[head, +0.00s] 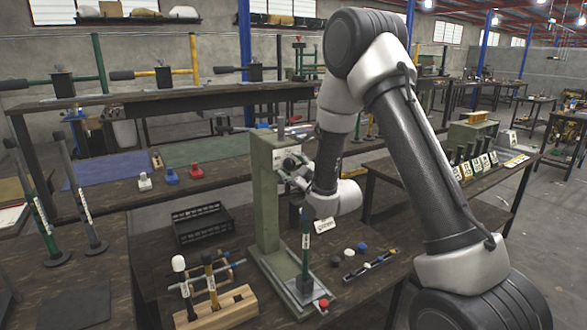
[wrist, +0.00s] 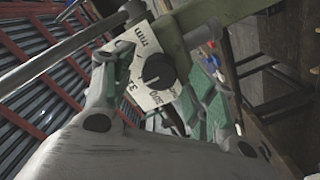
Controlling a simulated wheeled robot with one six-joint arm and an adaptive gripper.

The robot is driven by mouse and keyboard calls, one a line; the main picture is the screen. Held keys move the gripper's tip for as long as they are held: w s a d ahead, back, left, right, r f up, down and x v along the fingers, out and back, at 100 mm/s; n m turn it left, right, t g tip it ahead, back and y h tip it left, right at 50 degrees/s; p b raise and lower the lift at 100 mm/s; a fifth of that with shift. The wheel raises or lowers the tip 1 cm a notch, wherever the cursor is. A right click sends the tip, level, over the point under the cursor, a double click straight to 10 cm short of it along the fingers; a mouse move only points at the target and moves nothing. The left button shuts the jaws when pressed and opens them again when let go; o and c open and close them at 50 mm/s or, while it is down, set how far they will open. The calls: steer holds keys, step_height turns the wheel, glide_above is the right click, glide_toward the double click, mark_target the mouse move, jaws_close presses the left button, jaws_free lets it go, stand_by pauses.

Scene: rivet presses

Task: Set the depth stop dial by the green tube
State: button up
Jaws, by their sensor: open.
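The depth stop dial (wrist: 158,71) is a black knob on a white plate with numbers and "mm", on the green press (head: 264,195). A light pointer line shows on the knob. In the head view the dial is small, high on the press, and partly covered by my gripper (head: 294,176). In the wrist view my gripper (wrist: 158,85) is open, with its fingers apart on either side of the dial plate; I cannot tell whether they touch it. A dark green tube (head: 306,241) with a white label stands upright at the press base, below my gripper.
A black crate (head: 201,222) stands left of the press. A wooden rack (head: 215,308) with upright tools is in front, and a small tray (head: 370,264) lies to the right. Two tall upright handles stand on the left bench. A metal bar (wrist: 50,55) crosses the wrist view.

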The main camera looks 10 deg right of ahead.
steer(key=shift+w, duration=0.1)
steer(key=c, duration=1.1)
steer(key=shift+o, duration=0.2)
steer(key=shift+m, duration=0.3)
steer(key=m, duration=1.1)
steer(key=o, duration=1.1)
steer(key=shift+c, duration=0.2)
